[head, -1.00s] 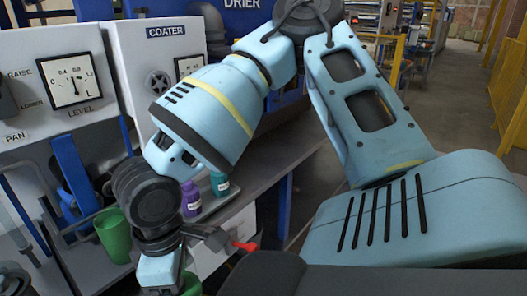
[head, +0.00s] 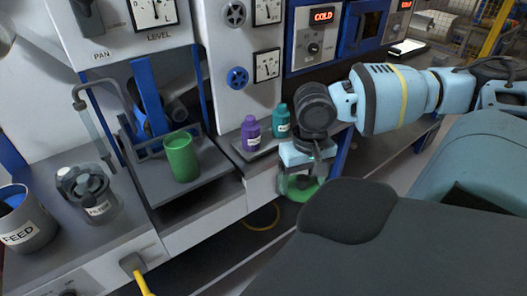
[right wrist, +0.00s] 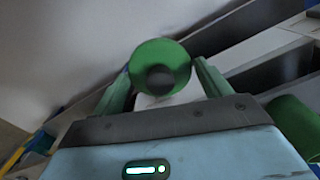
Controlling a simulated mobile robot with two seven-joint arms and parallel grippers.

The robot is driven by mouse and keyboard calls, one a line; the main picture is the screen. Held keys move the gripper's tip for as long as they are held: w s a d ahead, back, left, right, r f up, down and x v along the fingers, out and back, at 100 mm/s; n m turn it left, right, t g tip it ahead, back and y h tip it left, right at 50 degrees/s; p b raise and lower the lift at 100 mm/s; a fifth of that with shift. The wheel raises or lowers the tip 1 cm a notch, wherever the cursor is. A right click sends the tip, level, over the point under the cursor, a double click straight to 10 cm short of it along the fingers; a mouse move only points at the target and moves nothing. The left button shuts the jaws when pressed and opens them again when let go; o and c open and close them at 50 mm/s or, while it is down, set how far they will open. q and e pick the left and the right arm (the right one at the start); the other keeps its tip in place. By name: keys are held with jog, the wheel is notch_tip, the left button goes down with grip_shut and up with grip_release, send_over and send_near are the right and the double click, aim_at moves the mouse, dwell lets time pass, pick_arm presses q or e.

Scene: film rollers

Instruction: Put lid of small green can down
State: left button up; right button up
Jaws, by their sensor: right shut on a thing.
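The green can (head: 181,157) stands upright on the grey shelf left of the bottles; its top looks open. In the right wrist view a green can wall (right wrist: 295,125) shows at the right edge. My right gripper (head: 300,182) is shut on the round green lid (head: 302,192), in front of the bench edge and below the bottles. In the right wrist view the lid (right wrist: 160,52) shows its dark centre knob between the two fingers. The exact contact is hard to see. My left gripper is not in view.
A purple bottle (head: 251,134) and a teal bottle (head: 281,122) stand on a small tray behind my right gripper. A filter jar (head: 88,193) and a feed pot (head: 24,218) stand on the left bench. Some bare shelf lies around the green can.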

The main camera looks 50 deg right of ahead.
jog(key=w+a+n, duration=0.2)
jog(key=a+n, duration=0.1)
jog(key=a, duration=0.7)
jog(key=w+a+n, duration=0.2)
jog(key=a+n, duration=0.1)
jog(key=a, duration=0.7)
jog(key=shift+a+f, duration=0.15)
jog(key=shift+a, duration=0.15)
jog(key=shift+w+d, duration=0.1)
